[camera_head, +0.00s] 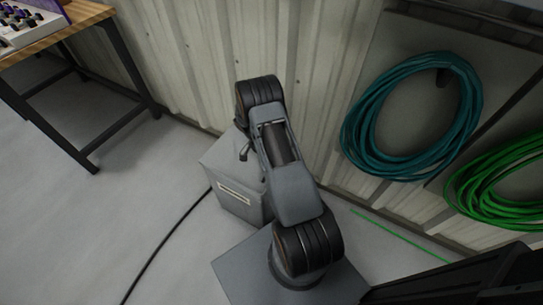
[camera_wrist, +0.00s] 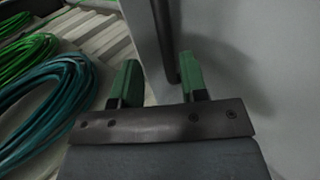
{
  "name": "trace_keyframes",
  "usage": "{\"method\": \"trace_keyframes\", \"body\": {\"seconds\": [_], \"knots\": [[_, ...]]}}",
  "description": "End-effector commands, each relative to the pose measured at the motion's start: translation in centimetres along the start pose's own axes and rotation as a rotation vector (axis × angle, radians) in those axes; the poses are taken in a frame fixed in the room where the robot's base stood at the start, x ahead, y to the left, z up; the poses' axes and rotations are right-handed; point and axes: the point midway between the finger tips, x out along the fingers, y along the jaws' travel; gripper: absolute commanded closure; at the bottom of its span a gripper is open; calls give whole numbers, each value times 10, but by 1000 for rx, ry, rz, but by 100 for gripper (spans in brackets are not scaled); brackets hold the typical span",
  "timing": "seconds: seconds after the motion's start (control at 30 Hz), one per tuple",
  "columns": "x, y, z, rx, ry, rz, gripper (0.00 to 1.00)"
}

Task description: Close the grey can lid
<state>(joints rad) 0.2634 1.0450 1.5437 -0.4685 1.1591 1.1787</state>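A grey box-shaped can (camera_head: 240,207) with a pale label stands on the floor against the wall in the head view. My arm covers its right and back part, and I cannot tell from this view how far its lid is open. In the wrist view my gripper (camera_wrist: 160,59) has its two green fingers apart. A dark narrow bar or edge runs down between them, close to the right finger. I cannot tell whether it touches. A plain grey surface (camera_wrist: 262,75), probably part of the can or its lid, fills the right side of the wrist view.
A teal hose coil (camera_head: 411,116) and a green hose coil (camera_head: 500,180) hang on the ribbed wall at right. A wooden-topped workbench (camera_head: 75,18) with black legs stands at upper left. A black cable (camera_head: 165,240) crosses the floor.

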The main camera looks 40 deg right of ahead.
Motion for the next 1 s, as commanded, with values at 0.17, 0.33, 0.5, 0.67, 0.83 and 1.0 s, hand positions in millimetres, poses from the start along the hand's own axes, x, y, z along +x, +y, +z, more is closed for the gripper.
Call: {"method": "trace_keyframes", "body": {"seconds": [0.17, 0.33, 0.5, 0.67, 0.83, 1.0], "knots": [[-24, 1, 0, 1, 2, -3, 60], [-60, 1, 0, 1, 3, -4, 60], [-93, 1, 0, 1, 3, -4, 60], [-116, 1, 0, 0, 2, -3, 60], [-131, 1, 0, 1, 1, -1, 60], [-136, 1, 0, 1, 0, -1, 60]]}}
